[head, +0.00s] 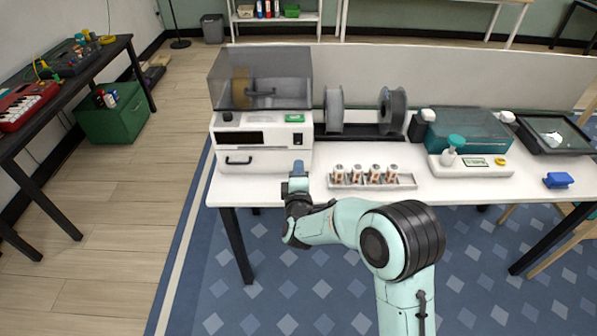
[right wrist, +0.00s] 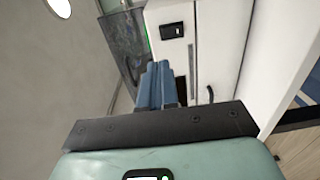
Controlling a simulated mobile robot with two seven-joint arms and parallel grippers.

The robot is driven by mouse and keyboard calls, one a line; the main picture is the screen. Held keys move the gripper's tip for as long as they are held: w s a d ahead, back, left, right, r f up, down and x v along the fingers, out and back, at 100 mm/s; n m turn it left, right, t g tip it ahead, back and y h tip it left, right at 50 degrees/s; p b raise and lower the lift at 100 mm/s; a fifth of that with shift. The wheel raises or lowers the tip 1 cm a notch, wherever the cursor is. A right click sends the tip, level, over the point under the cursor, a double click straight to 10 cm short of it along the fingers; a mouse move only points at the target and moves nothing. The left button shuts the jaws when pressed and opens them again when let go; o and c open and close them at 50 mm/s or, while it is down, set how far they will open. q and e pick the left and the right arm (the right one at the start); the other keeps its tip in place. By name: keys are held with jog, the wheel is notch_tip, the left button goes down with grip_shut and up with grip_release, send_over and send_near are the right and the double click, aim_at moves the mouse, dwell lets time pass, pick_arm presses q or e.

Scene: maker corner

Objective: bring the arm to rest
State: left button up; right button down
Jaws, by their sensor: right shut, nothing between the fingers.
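My right gripper (head: 298,168) is at the front edge of the white table (head: 262,190), in front of the white machine (head: 262,140). Its blue fingers are together and empty, as the right wrist view also shows (right wrist: 157,82). In that view the fingers point at the white machine's front, with a dark panel (right wrist: 172,31) and a dark handle (right wrist: 210,93). I cannot tell the exact gap between fingertips and machine. My left gripper is in neither view.
A tray (head: 345,184) of several small copper-and-white parts lies right of my gripper. Two spools (head: 335,108) stand behind it. The floor before the table is clear.

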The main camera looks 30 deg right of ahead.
jog(key=shift+s+a, duration=0.15)
jog(key=shift+s, duration=0.2)
dwell(0.3)
jog(key=s+a+f+m+g+y+p, duration=0.1)
jog(key=s+a+f+m+g+y, duration=0.15)
jog(key=s+f, duration=0.45)
jog(key=s+a+f+m+g+y+p, duration=0.2)
jog(key=s+a+f+g+y, duration=0.15)
jog(key=f, duration=0.85)
jog(key=s+a+f+m+g+y+p, duration=0.1)
jog(key=s+a+f+m+g+y, duration=0.2)
jog(key=f, duration=0.6)
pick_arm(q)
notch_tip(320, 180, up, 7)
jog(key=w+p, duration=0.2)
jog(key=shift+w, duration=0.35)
pick_arm(e)
jog(key=s+a+f+m+g+y, duration=0.1)
jog(key=s+a+f+m+g, duration=0.1)
jog(key=s, duration=0.6)
jog(key=s+a+f+m+g+y, duration=0.1)
jog(key=s+a+m+g, duration=0.1)
jog(key=s+a, duration=0.3)
jog(key=s+a+f+m+g+y, duration=0.1)
jog(key=s+a+f+m+g, duration=0.1)
jog(key=s, duration=0.8)
jog(key=shift+s+a+f+m+g+y, duration=0.3)
jog(key=shift+s+a+f+m+g, duration=0.15)
jog(key=shift+a+m, duration=0.7)
